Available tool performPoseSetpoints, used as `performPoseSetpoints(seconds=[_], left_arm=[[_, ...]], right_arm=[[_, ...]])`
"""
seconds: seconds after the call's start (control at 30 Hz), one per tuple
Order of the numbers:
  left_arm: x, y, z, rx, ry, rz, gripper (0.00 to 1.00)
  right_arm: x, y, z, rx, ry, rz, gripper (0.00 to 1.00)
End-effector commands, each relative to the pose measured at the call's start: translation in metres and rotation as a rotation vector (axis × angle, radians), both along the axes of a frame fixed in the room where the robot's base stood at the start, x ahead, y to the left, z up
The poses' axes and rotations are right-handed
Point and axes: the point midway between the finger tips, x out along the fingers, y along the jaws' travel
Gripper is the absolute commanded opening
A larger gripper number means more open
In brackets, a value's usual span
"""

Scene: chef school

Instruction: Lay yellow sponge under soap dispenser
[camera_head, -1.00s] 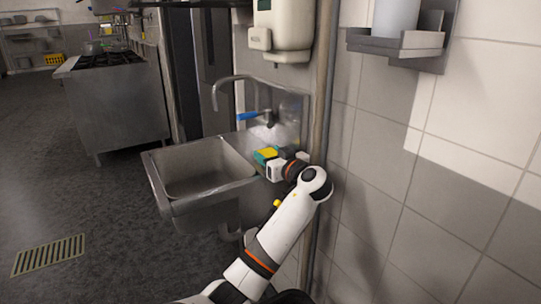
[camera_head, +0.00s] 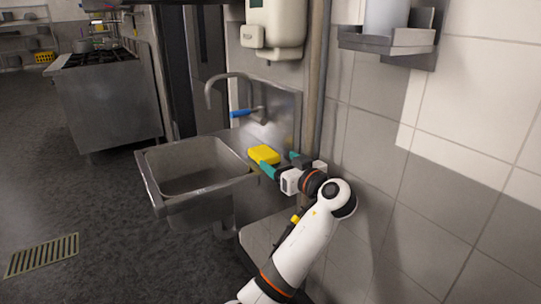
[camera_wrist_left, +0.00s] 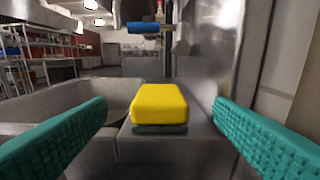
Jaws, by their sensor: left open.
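The yellow sponge (camera_head: 264,154) lies on the steel ledge at the right side of the sink, below the wall-mounted soap dispenser (camera_head: 276,27). In the left wrist view the sponge (camera_wrist_left: 159,103) has a dark green underside resting on the ledge. My left gripper (camera_head: 280,164) is open, with teal finger pads. In the left wrist view its fingers (camera_wrist_left: 160,128) stand wide apart on either side of the sponge, with clear gaps and no contact. My right gripper is not in view.
The sink basin (camera_head: 190,170) is empty, left of the sponge. A curved tap (camera_head: 228,82) with a blue lever (camera_head: 240,114) rises behind. A pipe (camera_head: 315,70) and tiled wall stand close on the right, with a wall holder (camera_head: 385,42) above.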

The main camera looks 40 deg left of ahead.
Motion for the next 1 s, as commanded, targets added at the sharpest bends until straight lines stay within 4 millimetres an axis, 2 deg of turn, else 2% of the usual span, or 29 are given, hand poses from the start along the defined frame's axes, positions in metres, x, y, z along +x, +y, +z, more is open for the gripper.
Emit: performPoseSetpoints(seconds=[0.1,0.27,1.0], left_arm=[[-0.005,-0.018,0.0,-0.002,0.001,-0.001,0.76],[-0.009,-0.03,0.002,0.0,0.0,0.0,0.76],[-0.009,-0.032,0.002,0.0,0.001,0.0,0.76]], right_arm=[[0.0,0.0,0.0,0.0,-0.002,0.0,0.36],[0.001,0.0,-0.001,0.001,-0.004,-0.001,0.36],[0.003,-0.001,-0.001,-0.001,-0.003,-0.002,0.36]])
